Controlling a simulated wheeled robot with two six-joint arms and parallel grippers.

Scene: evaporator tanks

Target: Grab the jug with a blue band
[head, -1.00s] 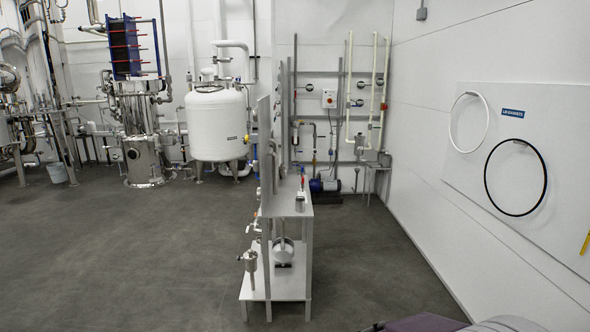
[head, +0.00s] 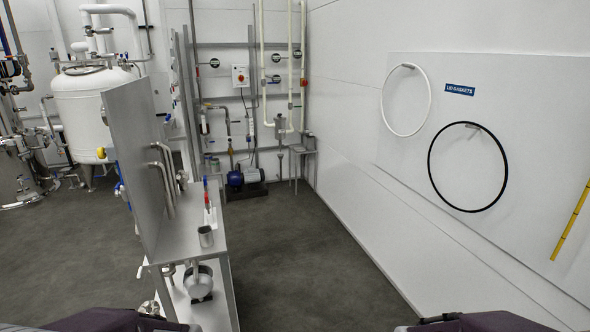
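I cannot make out a jug with a blue band in the head view. A small grey metal cup (head: 206,237) stands upright on the upper shelf of the steel bench (head: 187,242), left of centre. It is too small to tell whether it has a band. Upright tools with red and blue parts (head: 207,196) stand just behind it. A round metal vessel (head: 199,283) is on the lower shelf, partly hidden by the upper one. Neither of my grippers is in view; only dark purple parts of my own body show at the bottom edge.
A tall metal panel (head: 132,165) rises along the bench's left side. Open grey floor (head: 310,270) lies to the right, up to the white wall with a gasket board (head: 540,140). A blue pump (head: 245,178) sits at the back. A white tank (head: 95,115) stands at left.

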